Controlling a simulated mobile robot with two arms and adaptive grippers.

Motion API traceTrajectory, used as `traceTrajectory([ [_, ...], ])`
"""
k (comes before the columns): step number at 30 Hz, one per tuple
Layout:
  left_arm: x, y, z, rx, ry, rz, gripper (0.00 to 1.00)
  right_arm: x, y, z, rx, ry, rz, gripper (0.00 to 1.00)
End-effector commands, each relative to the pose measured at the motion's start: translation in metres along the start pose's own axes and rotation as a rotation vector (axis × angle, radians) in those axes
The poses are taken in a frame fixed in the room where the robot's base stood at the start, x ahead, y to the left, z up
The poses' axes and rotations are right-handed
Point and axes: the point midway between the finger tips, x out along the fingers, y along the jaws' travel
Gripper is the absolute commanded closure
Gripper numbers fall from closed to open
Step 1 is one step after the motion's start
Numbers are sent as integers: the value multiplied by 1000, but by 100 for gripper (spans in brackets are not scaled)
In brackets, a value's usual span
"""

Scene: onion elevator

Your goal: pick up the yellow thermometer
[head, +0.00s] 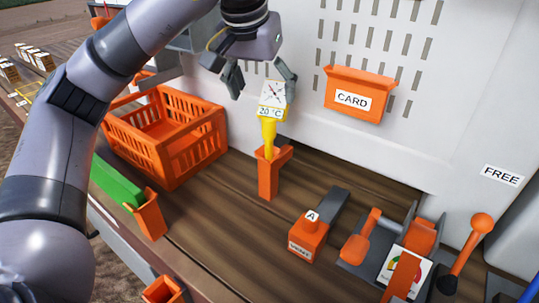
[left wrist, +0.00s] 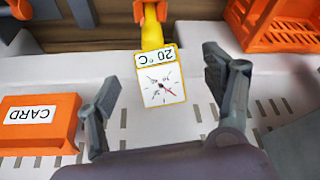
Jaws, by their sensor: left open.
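The yellow thermometer (head: 268,128) stands upright in an orange holder (head: 268,178) on the wooden table. Its square white dial reads 20 °C. My left gripper (head: 263,92) is open at the dial, above the holder. In the head view, the right finger is close beside the dial and the left finger is apart from it. In the left wrist view, the thermometer (left wrist: 160,83) shows between the two spread fingers of my left gripper (left wrist: 160,107), with a gap on each side. I cannot tell whether a finger touches it. My right gripper is not in view.
An orange crate (head: 193,157) stands left of the holder. An orange CARD box (head: 357,95) is on the white wall behind. An orange block marked A (head: 309,236) and an orange-handled device (head: 390,250) are at the front right. A green object (head: 117,182) sits at the left edge.

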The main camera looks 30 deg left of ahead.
Motion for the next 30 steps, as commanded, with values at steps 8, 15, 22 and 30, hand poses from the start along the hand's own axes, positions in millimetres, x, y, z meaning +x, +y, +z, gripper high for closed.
traceTrajectory([
  [8, 30, 0, 0, 1, 0, 0, 25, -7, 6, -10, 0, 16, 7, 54],
  [15, 55, 5, -1, 0, -3, 0, 25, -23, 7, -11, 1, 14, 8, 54],
  [22, 81, 6, 0, 0, -1, 1, 25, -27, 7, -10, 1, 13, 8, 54],
  [30, 83, 6, 0, 0, 1, 2, 28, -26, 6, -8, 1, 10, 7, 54],
])
